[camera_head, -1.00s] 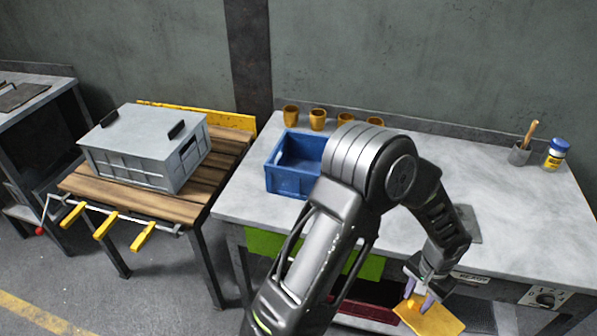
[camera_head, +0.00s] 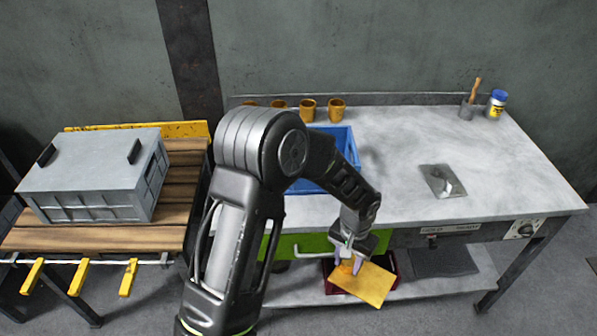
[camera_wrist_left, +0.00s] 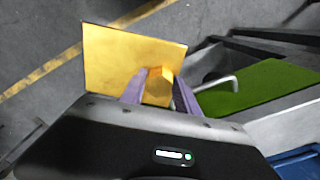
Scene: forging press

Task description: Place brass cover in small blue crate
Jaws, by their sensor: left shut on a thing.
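The brass cover (camera_head: 366,284) is a flat yellow-gold square plate with a small block-like knob. My left gripper (camera_head: 349,264) is shut on this knob and holds the plate in the air in front of the bench's front edge. In the left wrist view the plate (camera_wrist_left: 122,62) hangs beyond the fingers, with the knob between the purple-grey fingertips (camera_wrist_left: 160,92). The small blue crate (camera_head: 341,143) stands on the grey bench, partly hidden behind my left arm. No contents show in its visible part. My right gripper is not in view.
Several brass cups (camera_head: 307,109) stand along the bench's back edge behind the crate. A brush pot (camera_head: 467,109) and a blue-lidded jar (camera_head: 496,104) stand at the back right. A grey lidded crate (camera_head: 95,180) sits on the wooden table at left. The bench's right part (camera_head: 500,165) is mostly clear.

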